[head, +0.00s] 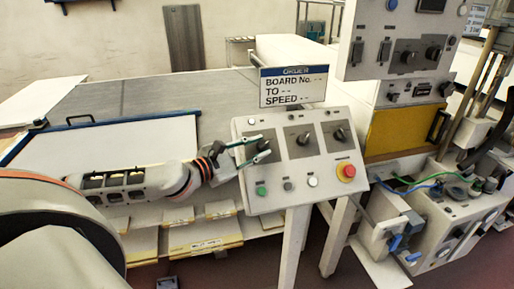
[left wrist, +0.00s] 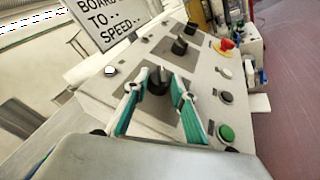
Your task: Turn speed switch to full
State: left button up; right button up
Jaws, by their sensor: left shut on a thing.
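The sloped grey control box (head: 262,200) carries three black rotary knobs in a row on dark plates. My left gripper (head: 257,149) is at the leftmost knob (left wrist: 158,82), with its teal fingers on either side of it. In the left wrist view the left gripper (left wrist: 160,88) is shut on this knob, which has a pale mark near its top. In the head view the fingers largely hide it. The middle knob (head: 304,139) and right knob (head: 339,134) are free. Labels are too small to read, so I cannot tell which is the speed switch. My right gripper is not in view.
A red emergency button (head: 347,171) on a yellow base and a green button (head: 262,191) sit lower on the box. A taller panel (head: 400,50) with more knobs stands at right.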

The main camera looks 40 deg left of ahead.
pick_arm(q)
jog(key=o, duration=1.1)
jog(key=shift+v, duration=6)
